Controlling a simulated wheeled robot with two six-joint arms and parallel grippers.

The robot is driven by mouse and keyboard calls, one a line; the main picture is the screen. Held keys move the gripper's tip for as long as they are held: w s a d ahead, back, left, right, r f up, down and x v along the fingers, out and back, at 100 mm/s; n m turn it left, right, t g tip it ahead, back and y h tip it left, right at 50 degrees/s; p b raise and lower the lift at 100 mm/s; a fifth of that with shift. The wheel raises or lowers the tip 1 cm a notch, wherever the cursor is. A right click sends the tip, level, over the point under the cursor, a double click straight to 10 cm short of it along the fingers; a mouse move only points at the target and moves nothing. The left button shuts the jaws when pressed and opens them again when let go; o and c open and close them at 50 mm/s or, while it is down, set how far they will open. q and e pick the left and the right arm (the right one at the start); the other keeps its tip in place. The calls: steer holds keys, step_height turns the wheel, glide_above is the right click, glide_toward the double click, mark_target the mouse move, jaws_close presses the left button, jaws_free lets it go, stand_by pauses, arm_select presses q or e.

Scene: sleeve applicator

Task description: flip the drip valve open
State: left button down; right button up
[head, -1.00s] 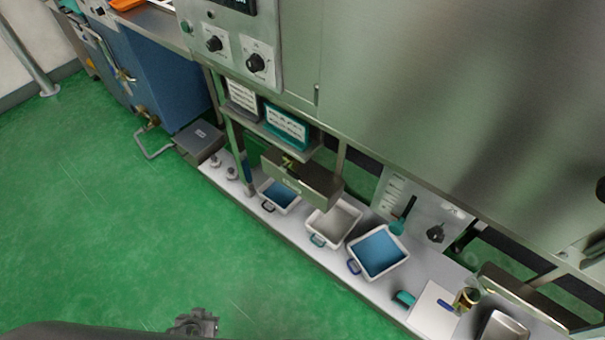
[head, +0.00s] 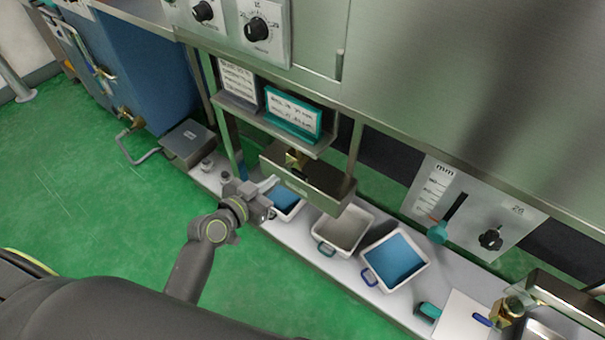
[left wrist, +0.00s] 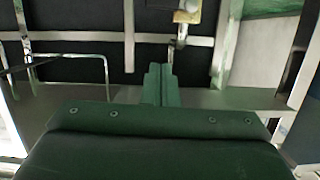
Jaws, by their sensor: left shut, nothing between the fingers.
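A small brass valve (head: 295,159), which looks like the drip valve, sits at the steel drip box (head: 318,187) under the sign shelf. In the left wrist view a brass valve body (left wrist: 187,14) shows at the top, with a thin lever-like part hanging below it; whether it is open cannot be told. My left gripper (head: 270,187) is shut and empty, in front of and left of the box, over the blue-lined tray. In the left wrist view its closed fingers (left wrist: 158,84) point up toward the valve, apart from it. My right gripper is not in view.
White trays, one blue-lined (head: 396,260) and one grey (head: 342,229), stand on the low shelf (head: 275,228). A sign shelf (head: 265,121) overhangs the box. A slider panel (head: 470,215) is at right. The green floor (head: 90,200) at left is clear.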

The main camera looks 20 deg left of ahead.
arm_select(q)
steer(key=shift+d+r, duration=0.1)
steer(key=shift+r, duration=0.05)
steer(key=shift+w, duration=0.1)
glide_above(295, 174)
steer(key=s, duration=0.2)
step_height(295, 174, down, 2)
steer(key=f, duration=0.1)
steer(key=shift+w+d+f+b, duration=0.1)
steer(key=shift+d+f+b, duration=0.05)
steer(key=shift+f+b, duration=0.4)
steer(key=shift+d+f+b, duration=0.15)
steer(key=shift+f+b, duration=0.25)
steer(key=shift+f, duration=0.85)
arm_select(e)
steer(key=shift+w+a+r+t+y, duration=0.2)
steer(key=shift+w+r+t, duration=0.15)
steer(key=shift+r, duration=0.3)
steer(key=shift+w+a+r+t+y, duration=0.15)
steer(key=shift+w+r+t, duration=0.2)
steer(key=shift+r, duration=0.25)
arm_select(q)
steer(key=shift+b, duration=0.4)
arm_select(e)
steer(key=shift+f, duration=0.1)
